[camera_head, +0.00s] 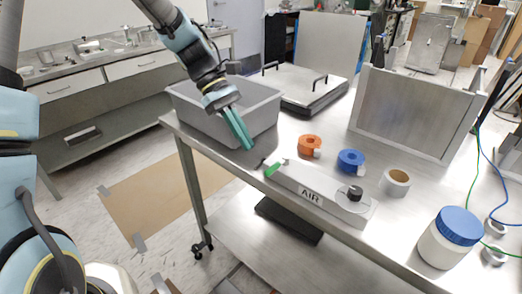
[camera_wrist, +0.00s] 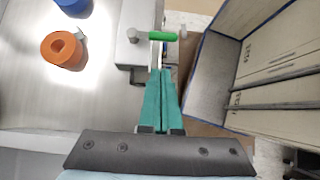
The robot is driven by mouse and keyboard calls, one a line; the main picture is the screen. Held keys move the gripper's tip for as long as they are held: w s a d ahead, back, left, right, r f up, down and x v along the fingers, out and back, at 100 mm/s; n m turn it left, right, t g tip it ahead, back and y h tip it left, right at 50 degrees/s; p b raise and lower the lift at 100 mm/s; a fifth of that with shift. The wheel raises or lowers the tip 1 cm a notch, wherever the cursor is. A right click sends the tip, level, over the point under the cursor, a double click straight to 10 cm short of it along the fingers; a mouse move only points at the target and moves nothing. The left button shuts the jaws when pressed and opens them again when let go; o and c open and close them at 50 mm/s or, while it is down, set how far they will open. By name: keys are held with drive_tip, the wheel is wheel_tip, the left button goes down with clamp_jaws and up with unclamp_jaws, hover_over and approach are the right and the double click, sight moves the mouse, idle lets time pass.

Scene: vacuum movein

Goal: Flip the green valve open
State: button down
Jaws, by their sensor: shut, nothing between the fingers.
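The green valve handle (camera_head: 272,169) is at the left end of a long metal box marked "AIR" (camera_head: 325,195) on the steel table. In the wrist view the green handle (camera_wrist: 162,36) lies crosswise just beyond my fingertips, by the end of the metal box (camera_wrist: 134,38). My gripper (camera_head: 248,146) has teal fingers pressed together, with nothing between them. It is above and to the left of the handle in the head view. In the wrist view my gripper (camera_wrist: 162,72) points at the handle, with a small gap in the picture; I cannot tell whether they touch.
A grey bin (camera_head: 255,118) stands behind my gripper at the table's left edge. Orange tape (camera_head: 309,146), blue tape (camera_head: 351,161), a pale tape roll (camera_head: 396,182) and a blue-lidded jar (camera_head: 450,240) stand around the box. A metal panel (camera_head: 415,115) is farther back.

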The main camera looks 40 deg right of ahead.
sight(277, 166)
drive_tip(key=shift+s+d+f+p, duration=0.25)
drive_tip(key=shift+s+f, duration=0.1)
drive_tip(key=shift+s, duration=0.5)
drive_tip(key=shift+s+d+f+p, duration=0.2)
drive_tip(key=shift+s+f, duration=0.2)
drive_tip(key=shift+s, duration=0.4)
drive_tip(key=shift+s+d+f+p, duration=0.25)
drive_tip(key=shift+s+f, duration=0.1)
drive_tip(key=shift+s, duration=0.5)
